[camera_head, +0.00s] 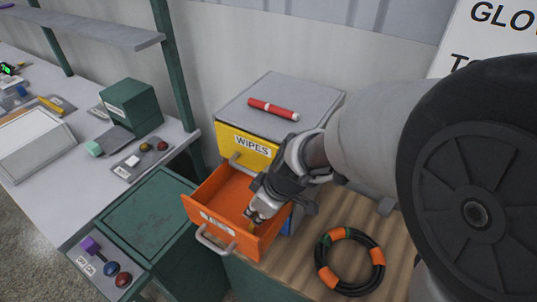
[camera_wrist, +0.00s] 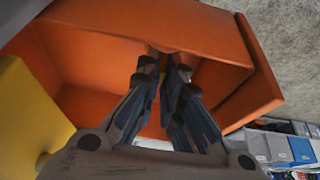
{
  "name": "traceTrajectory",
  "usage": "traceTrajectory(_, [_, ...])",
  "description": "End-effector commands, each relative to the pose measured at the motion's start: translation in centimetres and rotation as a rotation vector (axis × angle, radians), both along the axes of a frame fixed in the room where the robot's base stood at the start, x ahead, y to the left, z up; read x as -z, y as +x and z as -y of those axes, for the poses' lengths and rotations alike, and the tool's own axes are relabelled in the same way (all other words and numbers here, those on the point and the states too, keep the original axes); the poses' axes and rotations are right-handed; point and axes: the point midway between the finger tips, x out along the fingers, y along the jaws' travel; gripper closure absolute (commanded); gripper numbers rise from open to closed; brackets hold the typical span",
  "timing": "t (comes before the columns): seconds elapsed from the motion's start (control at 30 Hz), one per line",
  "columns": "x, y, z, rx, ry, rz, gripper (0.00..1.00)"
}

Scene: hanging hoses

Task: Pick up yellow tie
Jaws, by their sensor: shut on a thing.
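My gripper (camera_head: 254,213) reaches down into the open orange drawer (camera_head: 222,178). It also shows in the wrist view (camera_wrist: 164,66), with its fingers close together near the drawer's inner wall. A small yellow bit, likely the yellow tie (camera_head: 251,228), shows just below the fingertips in the head view. My gripper is shut on it. Most of the tie is hidden by the fingers, and its shape is too small to tell. The orange drawer (camera_wrist: 110,40) fills much of the wrist view.
A yellow drawer marked WIPES (camera_head: 246,146) sits above the orange one. A red marker (camera_head: 273,109) lies on the grey cabinet top (camera_head: 318,95). A coiled black hose with orange bands (camera_head: 376,256) lies on the wooden top. A green cabinet (camera_head: 140,220) stands at the left.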

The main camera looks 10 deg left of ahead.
Motion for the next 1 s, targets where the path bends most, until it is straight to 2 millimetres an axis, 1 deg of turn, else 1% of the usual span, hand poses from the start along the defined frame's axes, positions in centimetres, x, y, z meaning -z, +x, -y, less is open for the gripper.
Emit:
traceTrajectory(0.17, [-1.2,0.1,0.0,0.000,0.002,0.003,1.00])
traceTrajectory(0.27, [-2.6,0.1,0.0,-0.001,0.002,0.004,1.00])
traceTrajectory(0.37, [-4.8,0.1,-0.1,-0.001,0.003,0.006,1.00])
traceTrajectory(0.5, [-8.8,0.1,-0.1,-0.002,0.003,0.007,1.00])
traceTrajectory(0.7, [-13.8,0.1,0.0,0.000,0.002,0.006,1.00])
traceTrajectory(0.8, [-15.9,0.1,0.0,0.000,0.002,0.004,1.00])
traceTrajectory(1.0, [-18.8,0.1,0.0,0.000,0.001,0.003,1.00])
